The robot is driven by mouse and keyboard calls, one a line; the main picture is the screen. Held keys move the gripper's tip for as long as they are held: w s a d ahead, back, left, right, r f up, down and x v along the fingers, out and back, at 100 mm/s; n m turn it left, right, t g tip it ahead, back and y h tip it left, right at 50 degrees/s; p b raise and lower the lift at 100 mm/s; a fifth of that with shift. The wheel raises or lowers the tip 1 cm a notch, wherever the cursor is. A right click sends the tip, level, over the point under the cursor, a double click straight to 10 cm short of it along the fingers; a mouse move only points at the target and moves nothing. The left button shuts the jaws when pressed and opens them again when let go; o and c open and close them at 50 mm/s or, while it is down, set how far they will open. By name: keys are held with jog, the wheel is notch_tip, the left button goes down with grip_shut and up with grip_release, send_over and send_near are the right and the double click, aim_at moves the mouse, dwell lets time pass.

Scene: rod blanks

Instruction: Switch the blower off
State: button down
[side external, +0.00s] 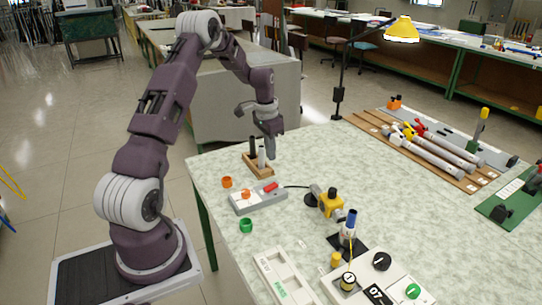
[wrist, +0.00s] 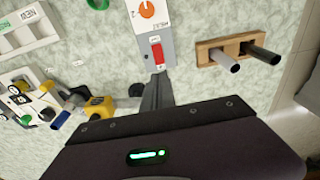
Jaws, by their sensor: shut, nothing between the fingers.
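A grey control box (side external: 262,201) lies on the table in the side view, with an orange knob (side external: 246,194) and a red rocker switch (side external: 270,187). The wrist view shows the box (wrist: 170,22), the knob (wrist: 147,9) and the red switch (wrist: 157,53). I cannot tell the switch's position. A black cable runs from the box to a yellow and black device (side external: 331,203), seemingly the blower. My gripper (side external: 274,131) is shut and empty, raised above the table near the wooden holder. In the wrist view its fingertips (wrist: 159,78) appear just below the switch end of the box.
A wooden holder (side external: 259,171) with a black and a light grey rod stands behind the box. Orange and green rings (side external: 246,226) lie around the box. A white tray (side external: 285,278) is at the front. A board with several rods (side external: 430,152) lies at right.

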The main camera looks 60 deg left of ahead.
aim_at(273, 184)
jog(key=f, duration=0.7)
jog(key=w+f, duration=0.1)
jog(key=f, duration=0.2)
jog(key=shift+f, duration=0.6)
